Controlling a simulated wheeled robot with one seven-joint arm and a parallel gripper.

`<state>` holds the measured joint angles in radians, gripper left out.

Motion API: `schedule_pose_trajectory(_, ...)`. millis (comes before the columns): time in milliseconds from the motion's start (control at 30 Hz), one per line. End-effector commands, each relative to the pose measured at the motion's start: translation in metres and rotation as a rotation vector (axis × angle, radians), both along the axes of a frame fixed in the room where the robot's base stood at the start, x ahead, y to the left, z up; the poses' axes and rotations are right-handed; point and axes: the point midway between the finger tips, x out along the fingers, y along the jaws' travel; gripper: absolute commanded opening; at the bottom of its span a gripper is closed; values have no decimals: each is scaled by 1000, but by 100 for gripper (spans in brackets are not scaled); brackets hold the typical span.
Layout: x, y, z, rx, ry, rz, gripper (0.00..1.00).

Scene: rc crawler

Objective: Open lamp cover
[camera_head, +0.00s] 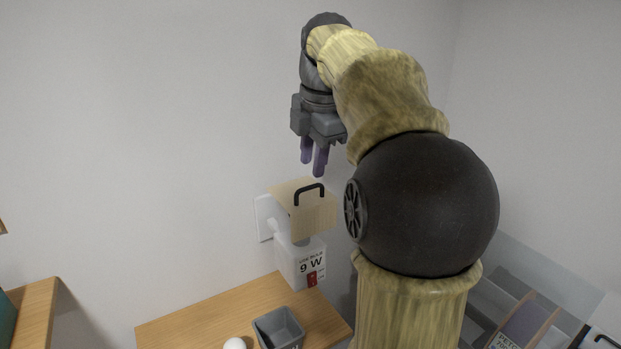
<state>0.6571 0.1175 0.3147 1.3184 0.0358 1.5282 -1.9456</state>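The lamp cover (312,221) is a beige box-like shade with a black handle (309,190) at its upper front edge. It sits on a white wall mount (264,217), and its top looks closed. My gripper (313,166) is above the cover, fingers pointing down. Its two purple fingers are apart with nothing between them, and they do not appear to touch the handle. Part of the mount is hidden behind the cover.
A white box marked "9 W" (290,262) stands below the cover on a wooden surface (205,312). A grey bin (262,332) and a white round object (235,344) are in front. My arm hides much of the right side. The wall left of the lamp is clear.

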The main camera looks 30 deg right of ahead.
Motion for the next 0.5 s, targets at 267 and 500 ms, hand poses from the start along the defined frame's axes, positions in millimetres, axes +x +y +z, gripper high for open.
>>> schedule_pose_trajectory(267, 7, 0, -39, 0, 2, 0, 31)
schedule_pose_trajectory(500, 9, 0, -47, 0, 0, 0, 31)
